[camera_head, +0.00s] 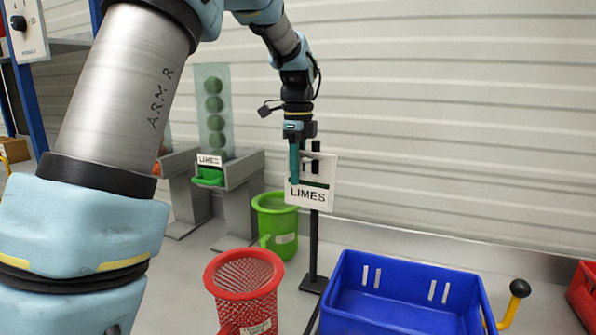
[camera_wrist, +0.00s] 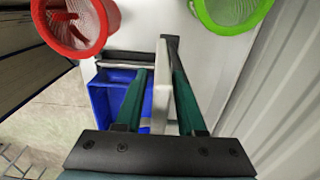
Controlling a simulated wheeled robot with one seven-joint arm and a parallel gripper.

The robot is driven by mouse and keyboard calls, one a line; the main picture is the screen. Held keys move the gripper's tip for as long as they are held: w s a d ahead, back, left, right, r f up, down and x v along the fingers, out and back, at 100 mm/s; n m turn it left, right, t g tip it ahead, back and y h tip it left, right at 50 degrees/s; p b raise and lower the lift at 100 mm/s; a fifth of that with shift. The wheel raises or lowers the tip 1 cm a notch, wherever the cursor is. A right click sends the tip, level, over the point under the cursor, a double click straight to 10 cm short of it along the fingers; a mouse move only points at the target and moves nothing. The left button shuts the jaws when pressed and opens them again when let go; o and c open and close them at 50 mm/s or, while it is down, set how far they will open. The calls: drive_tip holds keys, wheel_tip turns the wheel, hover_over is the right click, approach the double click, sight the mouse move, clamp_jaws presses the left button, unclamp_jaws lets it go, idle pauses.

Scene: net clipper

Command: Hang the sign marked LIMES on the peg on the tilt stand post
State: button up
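The white LIMES sign (camera_head: 325,201) is upright at the top of the black tilt stand post (camera_head: 314,245), lettering facing the head camera. A black piece, apparently the peg (camera_head: 316,167), shows at the sign's upper middle; exactly how it sits in the sign is unclear. My gripper (camera_head: 294,178) is at the sign's left side, with one teal finger in front of it. In the wrist view, my gripper (camera_wrist: 159,70) has its fingers apart on either side of the sign's pale edge (camera_wrist: 161,90), with gaps visible on both sides.
A blue crate (camera_head: 400,322) stands to the right of the post, with a yellow lever (camera_head: 511,306) beside it. A red mesh basket (camera_head: 245,285) and a green basket (camera_head: 276,225) stand to the left. A ribbed wall (camera_head: 450,120) is close behind.

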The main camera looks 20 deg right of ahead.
drive_tip(key=shift+o, duration=0.8)
